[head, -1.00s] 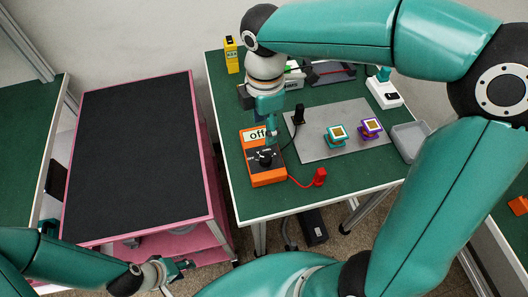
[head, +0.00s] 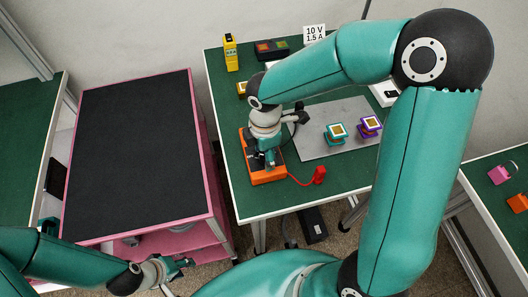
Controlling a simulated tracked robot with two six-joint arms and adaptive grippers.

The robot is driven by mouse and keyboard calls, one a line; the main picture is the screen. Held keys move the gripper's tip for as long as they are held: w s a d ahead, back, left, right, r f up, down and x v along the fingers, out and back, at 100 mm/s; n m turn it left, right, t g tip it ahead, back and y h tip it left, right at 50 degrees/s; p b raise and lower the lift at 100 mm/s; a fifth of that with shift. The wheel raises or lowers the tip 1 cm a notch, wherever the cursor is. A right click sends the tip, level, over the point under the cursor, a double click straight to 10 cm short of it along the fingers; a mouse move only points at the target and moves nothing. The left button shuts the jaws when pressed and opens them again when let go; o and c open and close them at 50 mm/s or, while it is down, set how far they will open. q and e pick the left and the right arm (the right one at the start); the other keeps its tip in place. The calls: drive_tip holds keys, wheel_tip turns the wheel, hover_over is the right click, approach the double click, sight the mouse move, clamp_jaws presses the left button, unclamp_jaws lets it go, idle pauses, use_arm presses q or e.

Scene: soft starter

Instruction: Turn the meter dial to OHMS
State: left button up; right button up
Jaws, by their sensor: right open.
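The orange meter (head: 270,179) stands near the front left of the green-topped bench. My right gripper (head: 268,160) is over it, pointing down, and hides its display and its dial. The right gripper is open; whether it touches the dial is hidden. A red lead runs from the meter to a red probe (head: 319,175) standing on the bench at its right. My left gripper (head: 184,265) is low at the bottom left, beside the pink cart and away from the bench; its jaw opening is too small to make out.
A grey mat (head: 315,149) with a teal-based part (head: 337,132) and a purple-based part (head: 370,125) lies right of the meter. A yellow device (head: 231,53) stands at the back left. The pink cart's black top (head: 140,150) is bare. My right arm covers the bench's right side.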

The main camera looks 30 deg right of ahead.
clamp_jaws()
idle(0.3)
drive_tip(key=m+b, duration=0.2)
drive_tip(key=m, duration=0.1)
drive_tip(key=shift+w+f, duration=0.1)
drive_tip(key=shift+f, duration=0.05)
drive_tip(key=m+b, duration=0.3)
drive_tip(key=m, duration=0.2)
drive_tip(key=m+b, duration=0.2)
drive_tip(key=m, duration=0.2)
drive_tip(key=shift+m, duration=0.3)
drive_tip(key=shift+d+m+b, duration=0.1)
drive_tip(key=shift+m+b, duration=0.55)
drive_tip(key=shift+m, duration=0.85)
drive_tip(key=shift+r, duration=0.2)
